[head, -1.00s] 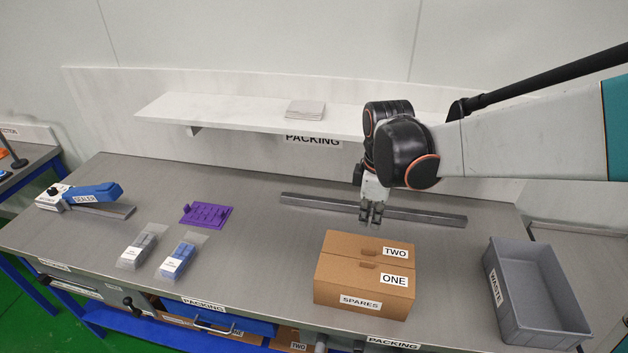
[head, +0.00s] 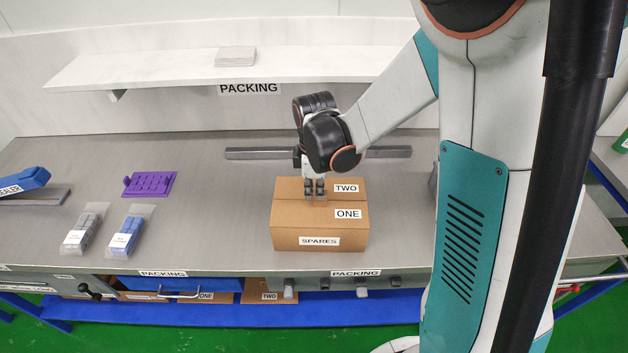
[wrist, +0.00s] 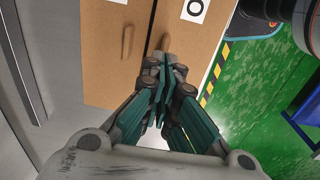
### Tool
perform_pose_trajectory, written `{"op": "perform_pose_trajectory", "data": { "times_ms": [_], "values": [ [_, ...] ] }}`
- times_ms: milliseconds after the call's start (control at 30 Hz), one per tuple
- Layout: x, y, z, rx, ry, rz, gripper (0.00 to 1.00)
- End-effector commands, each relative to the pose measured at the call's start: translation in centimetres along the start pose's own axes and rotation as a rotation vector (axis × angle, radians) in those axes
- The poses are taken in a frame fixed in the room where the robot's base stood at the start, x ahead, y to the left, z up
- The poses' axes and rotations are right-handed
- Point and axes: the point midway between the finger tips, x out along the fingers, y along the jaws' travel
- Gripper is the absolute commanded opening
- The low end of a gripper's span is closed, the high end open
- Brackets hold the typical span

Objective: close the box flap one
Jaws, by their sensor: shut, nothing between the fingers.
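The cardboard box (head: 290,240) stands on the packing bench with a SPARES label on its front. Flap ONE (head: 312,216) lies flat over the front part of the top. Flap TWO (head: 290,186) lies flat over the rear part. In the wrist view the box top (wrist: 108,85) shows two finger slots and a seam between the flaps. My gripper (head: 314,196) is shut and empty, its fingertips at the top near the seam. In the wrist view my gripper (wrist: 158,68) covers part of one slot. I cannot tell whether the fingertips touch the cardboard.
A purple rack (head: 150,184) and two bagged packs (head: 126,230) lie on the bench to the left. A grey bar (head: 255,153) lies behind the box. The shelf (head: 150,70) is above. Bench between packs and box is clear.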

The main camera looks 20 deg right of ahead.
Motion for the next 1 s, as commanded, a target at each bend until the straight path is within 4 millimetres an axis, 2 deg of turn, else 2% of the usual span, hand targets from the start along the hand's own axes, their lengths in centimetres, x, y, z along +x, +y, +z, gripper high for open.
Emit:
{"op": "perform_pose_trajectory", "data": {
  "times_ms": [133, 533, 800, 1000],
  "values": [
    [0.9, 0.0, 0.0, 0.000, 0.000, 0.000, 0.00],
    [1.1, 0.0, 0.0, 0.000, 0.000, 0.000, 0.00],
    [2.6, 0.3, 0.0, 0.000, 0.000, 0.000, 0.00],
    [2.5, 0.3, 0.0, 0.000, 0.000, 0.000, 0.00]
  ]
}}
